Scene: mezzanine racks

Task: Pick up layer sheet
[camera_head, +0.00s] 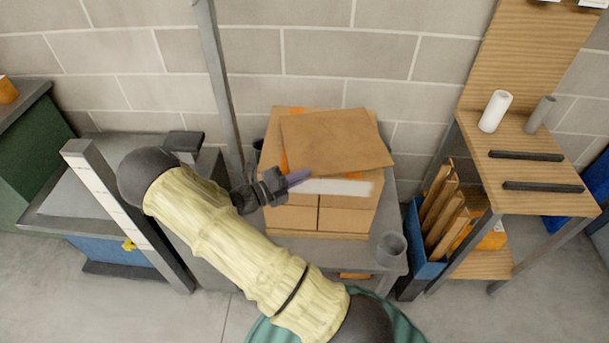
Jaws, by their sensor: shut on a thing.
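The layer sheet (337,141) is a flat brown board over the top of a stack of cardboard boxes (345,218). It lies askew to the stack, and I cannot tell whether it still touches the boxes beneath. My gripper (303,175) comes in from the left and is shut on the sheet's near-left edge. Its fingertips are small and partly hidden there. A white strip and orange marks show on the boxes around the sheet.
The stack stands on a grey table against a block wall. A grey cup (391,248) sits at the table's right corner. A blue bin (424,258) of cardboard pieces and a wooden shelf (525,185) stand to the right. A grey post (221,90) rises behind left.

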